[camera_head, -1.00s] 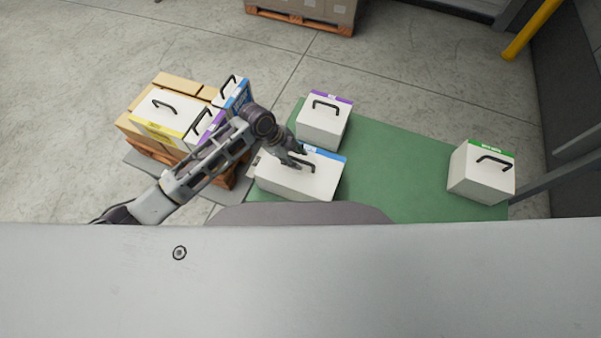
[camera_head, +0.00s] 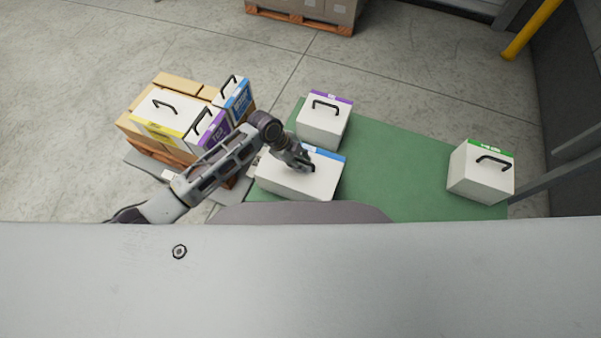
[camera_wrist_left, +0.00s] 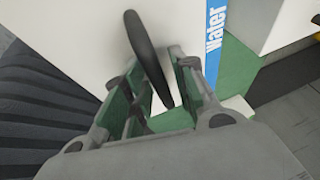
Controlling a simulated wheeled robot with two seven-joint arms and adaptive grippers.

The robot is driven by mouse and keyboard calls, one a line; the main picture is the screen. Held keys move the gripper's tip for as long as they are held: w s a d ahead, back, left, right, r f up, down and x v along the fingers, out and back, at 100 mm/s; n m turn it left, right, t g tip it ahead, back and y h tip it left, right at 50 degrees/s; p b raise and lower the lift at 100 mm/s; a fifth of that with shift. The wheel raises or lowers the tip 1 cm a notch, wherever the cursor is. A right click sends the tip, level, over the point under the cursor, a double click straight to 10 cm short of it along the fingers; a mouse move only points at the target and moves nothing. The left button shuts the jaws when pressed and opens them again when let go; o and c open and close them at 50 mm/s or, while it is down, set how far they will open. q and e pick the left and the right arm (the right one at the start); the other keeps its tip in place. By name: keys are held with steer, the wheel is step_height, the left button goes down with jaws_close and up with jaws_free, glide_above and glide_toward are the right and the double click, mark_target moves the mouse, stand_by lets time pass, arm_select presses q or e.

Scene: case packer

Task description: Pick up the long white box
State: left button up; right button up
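The long white box (camera_head: 290,183) with a blue stripe along one edge lies on the green table, near its left end. Its top fills much of the left wrist view (camera_wrist_left: 75,35), where the blue stripe carries lettering. My left gripper (camera_head: 309,167) is over the box top at its black handle. In the left wrist view the handle (camera_wrist_left: 146,55) runs down between the two fingers of the left gripper (camera_wrist_left: 162,92), which stand apart with some gap. The fingers partly hide the handle. My right gripper is not in view.
A purple-striped white box (camera_head: 323,124) stands just behind the long box on the green table (camera_head: 395,165). A green-striped white box (camera_head: 481,175) stands at the right end. A pallet of brown cartons (camera_head: 178,83) with several handled white boxes is at left. The table's middle is free.

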arm_select(q)
jaws_close()
steer(key=shift+w+d+r, duration=0.1)
stand_by(0.3)
steer(key=shift+r, duration=0.15)
steer(key=shift+r, duration=4.9)
